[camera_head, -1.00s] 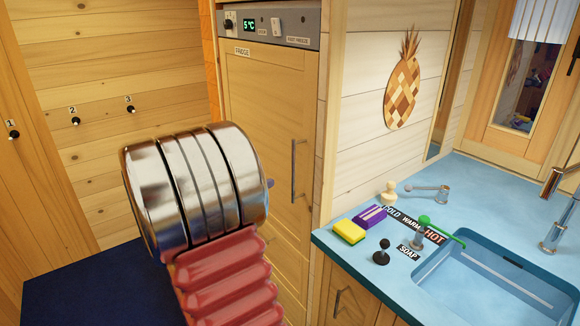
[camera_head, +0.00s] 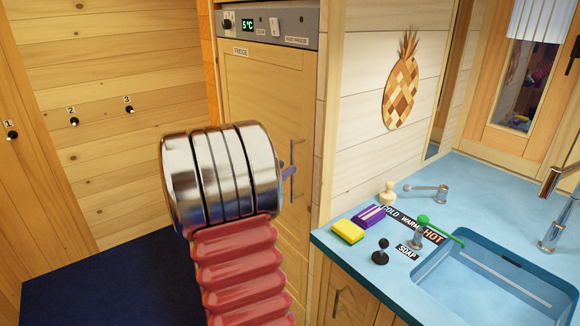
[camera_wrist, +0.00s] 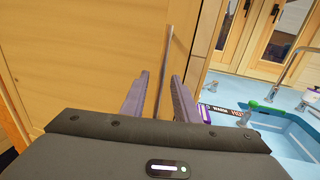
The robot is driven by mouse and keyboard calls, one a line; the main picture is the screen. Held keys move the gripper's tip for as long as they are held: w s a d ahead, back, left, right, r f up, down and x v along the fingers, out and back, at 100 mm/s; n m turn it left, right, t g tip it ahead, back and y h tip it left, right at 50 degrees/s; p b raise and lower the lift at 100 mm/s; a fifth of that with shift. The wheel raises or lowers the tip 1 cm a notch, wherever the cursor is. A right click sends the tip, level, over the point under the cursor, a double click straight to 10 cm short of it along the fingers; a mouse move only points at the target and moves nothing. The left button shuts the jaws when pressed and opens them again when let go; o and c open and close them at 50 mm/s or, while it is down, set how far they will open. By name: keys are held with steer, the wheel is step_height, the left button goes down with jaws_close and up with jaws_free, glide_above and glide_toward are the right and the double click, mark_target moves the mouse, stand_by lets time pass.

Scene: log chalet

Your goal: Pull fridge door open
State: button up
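The fridge door (camera_head: 262,105) is a tall light-wood panel labelled FRIDGE, and it looks shut. Its thin vertical metal bar handle (camera_head: 296,172) is near the door's right edge. My gripper (camera_head: 288,170) is at the handle, mostly hidden behind my own metal wrist in the head view. In the wrist view, my two purple-grey fingers are apart, and the handle (camera_wrist: 167,60) runs up between them. I see gaps on both sides of the bar, so the gripper is open around it. Whether the fingertips reach past the bar is unclear.
A control panel (camera_head: 268,24) reading 5°C sits above the door. A white plank wall (camera_head: 360,140) and a blue sink counter (camera_head: 340,240) with a yellow sponge (camera_head: 348,231) stand to the right. Dark blue floor (camera_head: 90,290) is free to the left.

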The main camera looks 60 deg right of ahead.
steer(key=x, duration=0.4)
steer(key=shift+d, duration=0.2)
jaws_close()
stand_by(0.5)
steer(key=shift+a, duration=0.15)
